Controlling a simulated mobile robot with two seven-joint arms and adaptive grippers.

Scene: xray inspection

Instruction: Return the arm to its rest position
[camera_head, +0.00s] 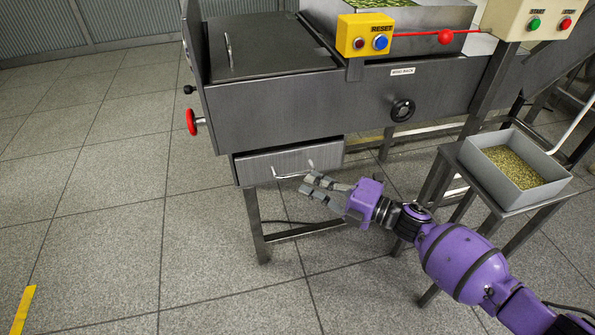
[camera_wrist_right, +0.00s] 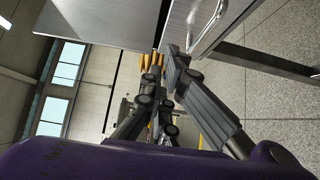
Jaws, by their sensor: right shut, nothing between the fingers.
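My right gripper (camera_head: 318,190) is purple and grey and comes in from the lower right of the head view. Its fingers are shut and empty, close in front of the drawer's metal handle (camera_head: 292,173); I cannot tell whether they touch it. The grey drawer (camera_head: 270,163) sits under the machine's body. In the right wrist view, my gripper's fingers (camera_wrist_right: 172,70) come together near the middle, and the handle (camera_wrist_right: 208,30) shows at the upper right. My left gripper is in neither view.
A tray of grain (camera_head: 492,148) sits on a stand (camera_head: 518,208) to the right. The tiled floor at left is clear.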

